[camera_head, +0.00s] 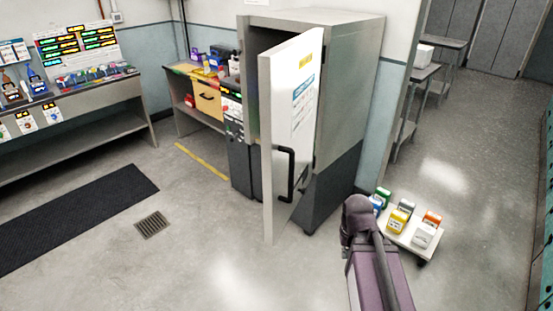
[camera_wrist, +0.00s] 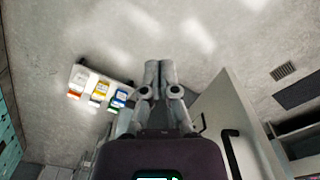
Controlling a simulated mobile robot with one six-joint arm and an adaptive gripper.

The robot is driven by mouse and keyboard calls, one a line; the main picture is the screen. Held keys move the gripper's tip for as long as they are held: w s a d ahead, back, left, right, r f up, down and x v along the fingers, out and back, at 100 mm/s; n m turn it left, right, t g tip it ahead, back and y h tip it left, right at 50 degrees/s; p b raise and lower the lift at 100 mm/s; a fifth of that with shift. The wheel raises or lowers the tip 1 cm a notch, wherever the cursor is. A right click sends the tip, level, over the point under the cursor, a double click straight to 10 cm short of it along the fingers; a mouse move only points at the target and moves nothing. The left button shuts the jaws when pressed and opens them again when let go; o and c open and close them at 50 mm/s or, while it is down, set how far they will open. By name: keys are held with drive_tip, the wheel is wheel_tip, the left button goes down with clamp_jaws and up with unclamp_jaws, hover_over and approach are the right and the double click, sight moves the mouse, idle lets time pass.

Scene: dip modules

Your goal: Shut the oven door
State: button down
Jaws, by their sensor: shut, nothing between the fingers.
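The oven (camera_head: 342,85) is a tall grey cabinet with a dark lower part, standing against the wall in the head view. Its white oven door (camera_head: 308,95) stands wide open, swung out toward the camera, with a black handle (camera_head: 283,175) on the face I see. In the wrist view the door (camera_wrist: 218,108) and its handle (camera_wrist: 231,152) are to the right of my gripper (camera_wrist: 159,66). The fingers are together and empty, apart from the door. In the head view my arm is right of the door, and I cannot make out the fingertips.
A low white cart (camera_head: 405,232) with several coloured containers stands right of my arm; it also shows in the wrist view (camera_wrist: 84,72). A workbench (camera_head: 188,72) is left of the oven. Open floor lies in front, with a black mat (camera_head: 75,215) and a drain (camera_head: 152,225).

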drive_tip(key=shift+d, duration=0.35)
drive_tip(key=w+a+r+m+t+y+b, duration=0.2)
drive_tip(key=w+a+y+b, duration=0.1)
drive_tip(key=w+a+y, duration=0.75)
drive_tip(key=w+d+r+m+t+y+b, duration=0.2)
drive_tip(key=w+r+y, duration=0.4)
drive_tip(key=w+r, duration=0.4)
drive_tip(key=shift+w+r+t+b, duration=0.45)
drive_tip(key=shift+w+t, duration=0.6)
drive_tip(key=shift+t, duration=0.15)
drive_tip(key=shift+f, duration=0.1)
